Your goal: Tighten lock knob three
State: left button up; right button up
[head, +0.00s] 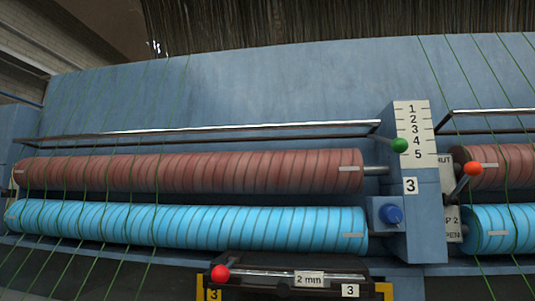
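A blue knob (391,214) sits on a small blue block at the right-hand post (430,225), just below a white label "3" (410,185). It is probably lock knob three; how tight it is cannot be told. Above it, a green ball (400,145) ends a metal bar beside a white scale (415,132) marked 1 to 5. The ball is near the 4. Neither of my grippers shows in the head view.
A ribbed red roller (200,172) and a blue roller (190,224) lie left of the post, crossed by green strands. An orange-red ball lever (473,168) stands right of the post. Below are a red ball (220,273) and a dark tray with a "2 mm" label (309,279).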

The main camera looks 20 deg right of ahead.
aim_at(390, 214)
jog(key=l+z, duration=0.1)
jog(key=z, duration=1.35)
jog(key=k+l, duration=0.05)
jog(key=l, duration=0.05)
